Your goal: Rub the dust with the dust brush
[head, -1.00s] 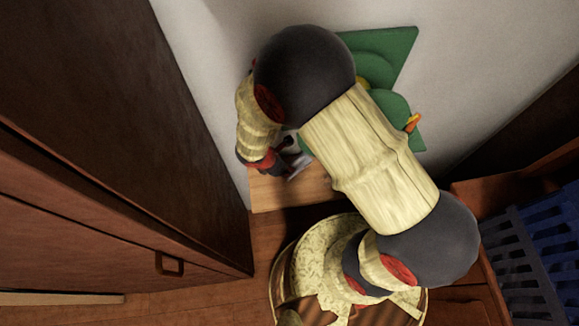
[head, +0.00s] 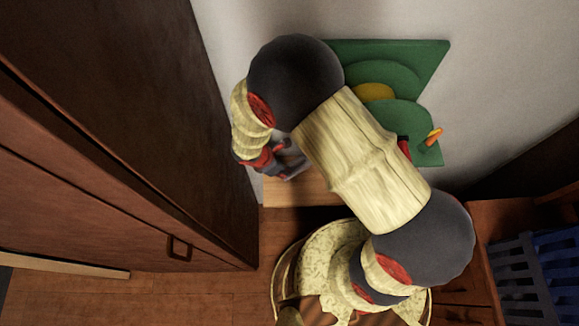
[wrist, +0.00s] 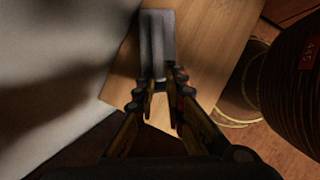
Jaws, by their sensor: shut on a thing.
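My gripper (wrist: 160,90) is shut on a grey, flat-ended piece, which I take to be the dust brush (wrist: 157,35). The brush points away from the fingers, over a light wooden surface (wrist: 208,55). I cannot tell whether it touches the wood. In the head view my gripper (head: 280,158) is low at the left end of the wooden surface (head: 305,194), close to the wall, and my arm hides much of that surface. No dust can be made out in either view.
A green layered panel (head: 425,62) with a yellow part and an orange piece (head: 434,135) stands against the pale wall (head: 500,70). A dark wooden cabinet (head: 130,120) is close on the left. A blue crate (head: 555,260) is at the lower right.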

